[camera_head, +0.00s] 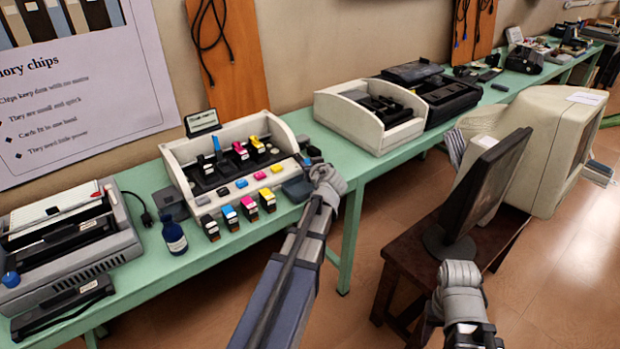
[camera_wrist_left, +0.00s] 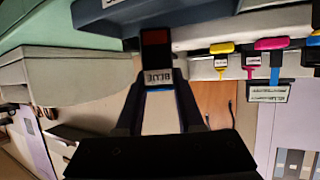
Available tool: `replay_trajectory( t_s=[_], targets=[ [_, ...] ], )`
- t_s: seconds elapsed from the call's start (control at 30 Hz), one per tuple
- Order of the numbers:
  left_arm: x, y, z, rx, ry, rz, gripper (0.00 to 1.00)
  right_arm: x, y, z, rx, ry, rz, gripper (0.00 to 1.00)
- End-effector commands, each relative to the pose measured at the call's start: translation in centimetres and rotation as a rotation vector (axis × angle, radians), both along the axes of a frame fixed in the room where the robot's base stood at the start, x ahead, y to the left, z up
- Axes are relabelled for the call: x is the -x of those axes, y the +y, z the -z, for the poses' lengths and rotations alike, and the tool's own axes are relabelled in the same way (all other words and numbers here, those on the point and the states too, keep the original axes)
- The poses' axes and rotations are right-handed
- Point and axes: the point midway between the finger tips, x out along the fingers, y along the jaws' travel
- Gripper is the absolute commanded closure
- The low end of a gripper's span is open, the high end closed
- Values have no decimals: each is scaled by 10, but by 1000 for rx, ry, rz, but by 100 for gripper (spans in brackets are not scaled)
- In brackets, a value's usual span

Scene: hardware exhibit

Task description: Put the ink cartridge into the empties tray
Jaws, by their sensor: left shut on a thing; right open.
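My left gripper (camera_head: 311,160) is at the right end of the open cream printer. In the left wrist view, its fingers (camera_wrist_left: 158,100) are shut on a dark ink cartridge with a reddish end and a white label (camera_wrist_left: 158,78) that appears to read BLUE. In the head view the held cartridge is mostly hidden by the gripper. A small dark grey tray (camera_head: 297,189), apparently the empties tray, sits on the green bench just below-left of the gripper. A grey-blue edge (camera_wrist_left: 230,9), probably this tray, shows in the left wrist view. My right gripper (camera_head: 474,332) is open and empty at lower right.
The cream printer (camera_head: 172,165) holds several cartridges. Several spare cartridges (camera_head: 249,209) stand before it, with a blue bottle (camera_head: 174,236) to their left. A second cream machine (camera_head: 345,115) stands further right. A dark monitor (camera_head: 487,190) stands on a brown stool near my right arm.

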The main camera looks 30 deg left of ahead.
Motion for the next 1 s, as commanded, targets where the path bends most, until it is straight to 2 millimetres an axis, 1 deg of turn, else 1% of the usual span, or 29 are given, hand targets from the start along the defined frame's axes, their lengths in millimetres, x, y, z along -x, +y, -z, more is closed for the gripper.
replay_trajectory(
  t_s=[0.03,0.2,0.3,0.57,0.73,0.77,1.0],
  targets=[
    [0,0,7,0,0,0,100,0,0,7,0,0,0,50],
    [0,0,29,0,0,0,100,0,0,29,0,0,0,50],
    [0,0,37,0,0,0,100,0,0,37,0,0,0,50],
    [0,0,35,0,0,0,100,0,0,35,0,0,0,50],
    [0,0,40,0,0,0,100,0,0,40,0,0,0,50],
    [0,0,38,0,0,0,60,0,0,38,0,0,0,50],
    [0,0,38,0,0,0,33,0,0,38,0,0,0,50]
  ],
)
